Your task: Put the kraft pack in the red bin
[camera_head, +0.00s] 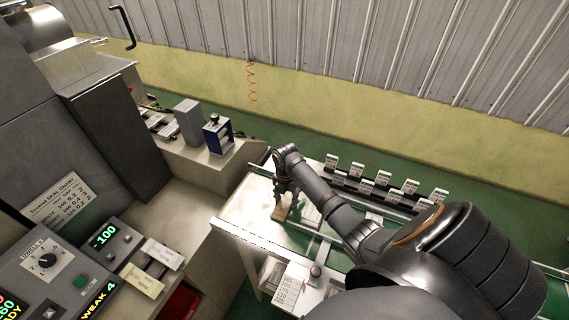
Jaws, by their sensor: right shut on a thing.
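My right gripper (285,196) points down over the left end of the bench and is shut on a small tan block, which looks like the kraft pack (279,212). The pack is at the fingertips, close to the bench top; I cannot tell whether it touches it. My right arm comes in from the lower right and hides part of the bench. The red bin (181,301) shows only in part at the bottom, low beside the grey machine. My left gripper is not in view.
A control panel with a dial (47,260) and a green 100 display (103,236) stands at left. A blue device (218,135) sits on the machine's far ledge.

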